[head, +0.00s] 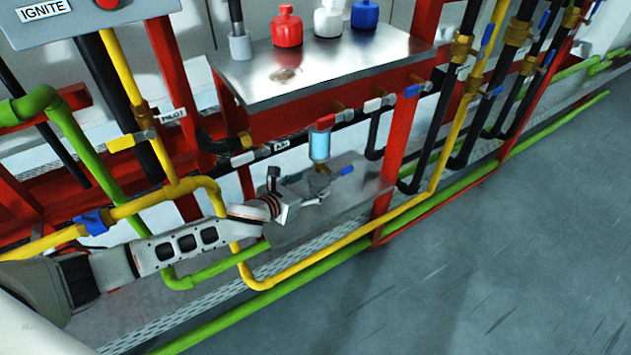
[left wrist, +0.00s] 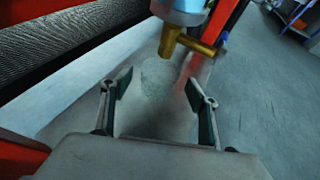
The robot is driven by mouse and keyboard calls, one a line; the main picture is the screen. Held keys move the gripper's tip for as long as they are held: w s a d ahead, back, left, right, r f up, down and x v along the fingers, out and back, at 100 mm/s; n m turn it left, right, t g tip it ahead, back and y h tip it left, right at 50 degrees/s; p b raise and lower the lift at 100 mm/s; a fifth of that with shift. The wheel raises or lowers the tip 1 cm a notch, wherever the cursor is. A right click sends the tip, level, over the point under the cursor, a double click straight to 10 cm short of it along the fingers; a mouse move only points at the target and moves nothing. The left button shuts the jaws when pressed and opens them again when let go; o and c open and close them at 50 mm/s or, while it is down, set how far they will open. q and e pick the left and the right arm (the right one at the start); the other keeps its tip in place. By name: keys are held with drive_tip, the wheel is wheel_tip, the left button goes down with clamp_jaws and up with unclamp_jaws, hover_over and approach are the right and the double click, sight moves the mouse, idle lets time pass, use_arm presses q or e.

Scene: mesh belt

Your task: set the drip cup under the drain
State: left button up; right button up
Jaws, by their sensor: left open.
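The drain is a brass outlet (left wrist: 173,43) under a light-blue filter bowl (head: 320,146). It has a blue lever in the head view and hangs above a grey metal shelf (head: 345,213). Contact cannot be told. My right gripper is out of view.
A yellow pipe (head: 330,250) and a green pipe (head: 245,312) run along the front of the shelf. A red post (head: 383,195) stands right of the drain. Above is a steel-topped red bench (head: 325,72) with several bottles. The grey floor at right is clear.

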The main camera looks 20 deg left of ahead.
use_arm(q)
drive_tip(key=p+v, duration=0.2)
drive_tip(key=v, duration=0.4)
drive_tip(key=s+d+f+n+g+h, duration=0.1)
drive_tip(key=s+d+f+n, duration=0.3)
drive_tip(key=s+n, duration=0.45)
drive_tip(key=s+d+f+n+h, duration=0.1)
drive_tip(key=s+d+n, duration=0.5)
drive_tip(key=s+n, duration=0.3)
drive_tip(key=s+a+f+n+g+y, duration=0.1)
drive_tip(key=s+a+n, duration=0.4)
drive_tip(key=s+n, duration=1)
drive_tip(key=shift+n+y, duration=0.75)
drive_tip(key=shift+y, duration=0.15)
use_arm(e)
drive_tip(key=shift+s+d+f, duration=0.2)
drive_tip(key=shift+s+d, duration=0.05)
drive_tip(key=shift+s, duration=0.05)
use_arm(q)
drive_tip(key=shift+f, duration=0.1)
